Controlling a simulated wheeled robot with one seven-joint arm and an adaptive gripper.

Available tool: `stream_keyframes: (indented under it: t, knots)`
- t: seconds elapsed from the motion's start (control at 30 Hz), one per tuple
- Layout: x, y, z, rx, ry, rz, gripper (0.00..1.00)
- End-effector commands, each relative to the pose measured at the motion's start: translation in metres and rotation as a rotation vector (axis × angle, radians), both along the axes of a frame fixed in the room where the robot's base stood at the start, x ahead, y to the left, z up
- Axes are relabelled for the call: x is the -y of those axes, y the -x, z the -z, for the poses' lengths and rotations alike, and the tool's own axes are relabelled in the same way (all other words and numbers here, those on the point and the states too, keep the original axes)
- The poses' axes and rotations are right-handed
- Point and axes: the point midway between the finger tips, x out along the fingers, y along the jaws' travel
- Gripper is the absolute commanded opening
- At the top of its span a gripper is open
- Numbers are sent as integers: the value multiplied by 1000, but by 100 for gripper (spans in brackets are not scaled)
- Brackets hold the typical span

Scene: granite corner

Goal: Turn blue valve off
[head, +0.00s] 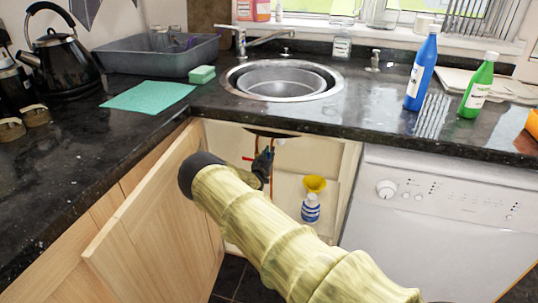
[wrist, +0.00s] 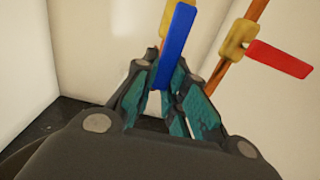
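The blue valve's flat lever (wrist: 174,45) stands nearly upright on a copper pipe in the wrist view, tilted slightly right at its top. My gripper (wrist: 172,75) is around the lever's lower end, its dark fingers with teal pads spread apart on either side. I cannot tell whether either pad touches the lever. In the head view my gripper (head: 263,164) is inside the open cupboard under the sink, and the valve is mostly hidden by it. A red valve lever (wrist: 280,59) lies nearly crosswise on a second copper pipe to the right.
The open cupboard door (head: 160,220) stands at the left of my arm. A blue-and-white bottle (head: 310,208) with a yellow funnel (head: 315,184) stands inside the cupboard at the right. The white dishwasher (head: 430,220) is to the right, and the countertop (head: 330,115) hangs above.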

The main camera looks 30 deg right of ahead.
Motion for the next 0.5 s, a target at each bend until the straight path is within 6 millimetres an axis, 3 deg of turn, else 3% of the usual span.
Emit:
stream_keyframes:
  t: [0.5]
  knots:
    - [-4, -5, 3, -64, 57, -1, 0]
